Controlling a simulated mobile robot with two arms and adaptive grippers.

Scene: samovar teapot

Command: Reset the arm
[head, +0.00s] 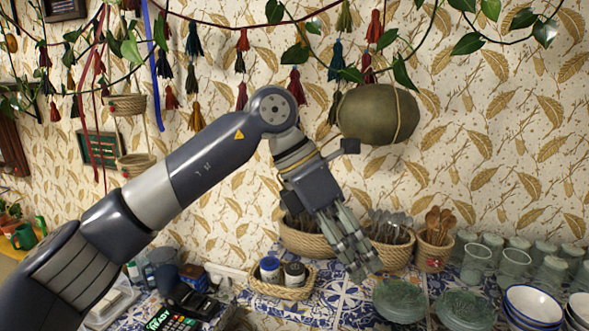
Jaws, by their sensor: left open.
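My left arm (195,160) comes in from the lower left, rises to an elbow-like joint, and bends down to the right. My left gripper (362,268) hangs at its end, pointing down and slightly right. It is open with nothing visible between its fingers. It appears in front of the basket of metal cutlery (388,222) and above the tiled counter (345,292); the exact gap is hard to tell. My right gripper is out of view.
Beside the gripper are a wooden-spoon basket (435,240), green glass dishes (400,300), glasses (512,265) and blue-rimmed bowls (533,303). A jar basket (283,278) and card terminal (172,318) stand left. A gourd (378,114) and tasselled garlands hang above.

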